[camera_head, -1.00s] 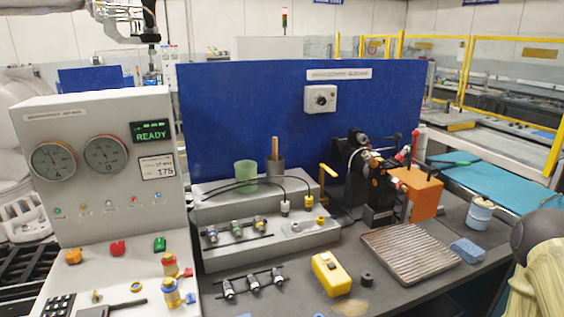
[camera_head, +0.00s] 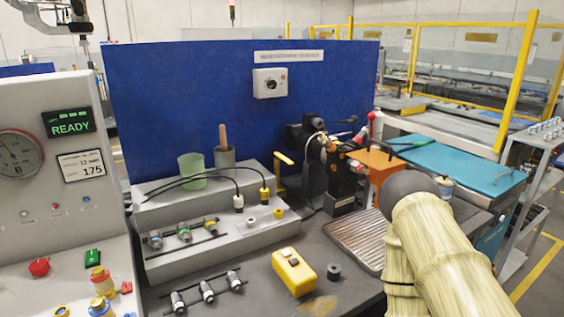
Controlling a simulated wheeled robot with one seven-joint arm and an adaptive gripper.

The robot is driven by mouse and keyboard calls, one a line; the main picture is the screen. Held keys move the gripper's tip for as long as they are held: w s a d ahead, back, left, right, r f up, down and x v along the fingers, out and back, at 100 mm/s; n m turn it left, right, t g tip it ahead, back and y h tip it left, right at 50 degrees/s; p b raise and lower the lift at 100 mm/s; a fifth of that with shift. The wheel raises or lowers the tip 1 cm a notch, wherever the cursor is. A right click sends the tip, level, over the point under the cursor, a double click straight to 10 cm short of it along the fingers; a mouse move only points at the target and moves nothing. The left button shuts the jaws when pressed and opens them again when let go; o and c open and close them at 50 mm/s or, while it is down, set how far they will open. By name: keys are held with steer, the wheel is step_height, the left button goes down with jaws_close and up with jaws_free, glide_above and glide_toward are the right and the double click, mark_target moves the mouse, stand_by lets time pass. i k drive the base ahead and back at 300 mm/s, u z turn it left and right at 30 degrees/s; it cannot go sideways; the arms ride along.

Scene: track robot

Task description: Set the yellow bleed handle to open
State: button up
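A yellow handle (camera_head: 284,159), which I take for the bleed handle, stands at the left side of a dark machine (camera_head: 343,185) on the bench. It has a short, roughly level bar at the top and a stem going down. Its small size leaves its open or closed setting unclear. My arm (camera_head: 430,245), cream-coloured with a dark grey rounded part, rises at the lower right in front of the bench. My gripper is not in view. Nothing of mine is touching the handle.
A grey stepped block (camera_head: 200,250) with fittings, a green cup (camera_head: 192,172) and cables stands left of the machine. A yellow box (camera_head: 294,271) and black ring (camera_head: 334,271) lie in front. A ribbed tray (camera_head: 355,240) is partly behind my arm. A control panel (camera_head: 60,230) reads READY.

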mark_target(283, 158)
steer(key=u, duration=0.05)
steer(key=k, duration=0.95)
steer(key=z, duration=0.85)
steer(key=i, duration=0.7)
steer(key=u, duration=1.65)
